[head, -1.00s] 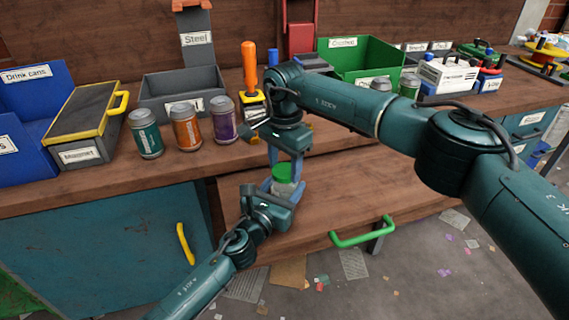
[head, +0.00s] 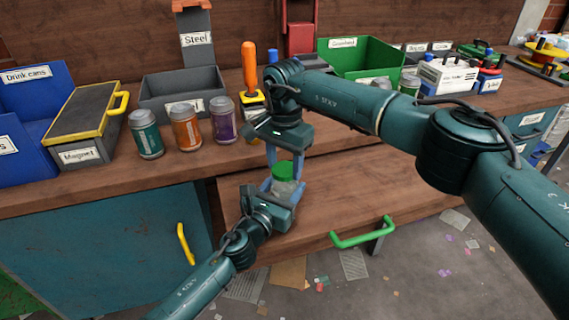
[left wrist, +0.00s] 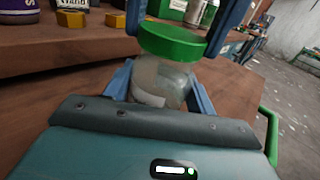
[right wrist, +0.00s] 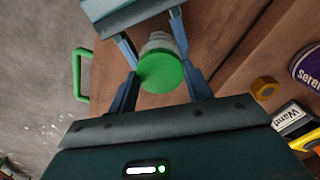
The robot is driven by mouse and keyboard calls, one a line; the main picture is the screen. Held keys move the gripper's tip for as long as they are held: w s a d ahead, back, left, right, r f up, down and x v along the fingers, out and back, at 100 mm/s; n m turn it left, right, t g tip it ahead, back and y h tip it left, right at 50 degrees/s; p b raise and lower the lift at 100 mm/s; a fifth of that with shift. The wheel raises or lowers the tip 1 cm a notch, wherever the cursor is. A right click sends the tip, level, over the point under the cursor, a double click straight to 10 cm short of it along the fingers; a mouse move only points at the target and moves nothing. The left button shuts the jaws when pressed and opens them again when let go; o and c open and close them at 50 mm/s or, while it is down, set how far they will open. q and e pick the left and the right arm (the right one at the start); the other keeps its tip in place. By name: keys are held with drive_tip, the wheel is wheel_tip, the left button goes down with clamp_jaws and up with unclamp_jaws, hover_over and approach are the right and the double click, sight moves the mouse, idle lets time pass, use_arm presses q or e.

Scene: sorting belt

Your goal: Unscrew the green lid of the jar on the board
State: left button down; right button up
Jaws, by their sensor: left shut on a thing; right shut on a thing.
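The jar (left wrist: 160,82) is clear with a pale label, and stands upright over the pulled-out wooden board (head: 330,205). Its green lid (head: 283,170) sits on top; it also shows in the left wrist view (left wrist: 172,41) and the right wrist view (right wrist: 160,72). My left gripper (head: 281,189) is shut on the jar body from the front, below the lid. My right gripper (head: 285,165) comes from above and is shut on the green lid, one finger on each side. Whether the lid has turned on the jar I cannot tell.
Teal, orange and purple jars (head: 186,127) stand on the bench behind, left of my right gripper. A grey bin (head: 180,95), a green bin (head: 375,60) and an orange-handled tool (head: 249,65) are further back. The board is clear to the right.

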sight(285, 169)
drive_tip(key=shift+r, duration=0.85)
drive_tip(key=shift+r, duration=0.1)
drive_tip(key=shift+r, duration=1.95)
use_arm(q)
drive_tip(key=shift+c, duration=2.1)
unclamp_jaws()
drive_tip(key=shift+s, duration=0.1)
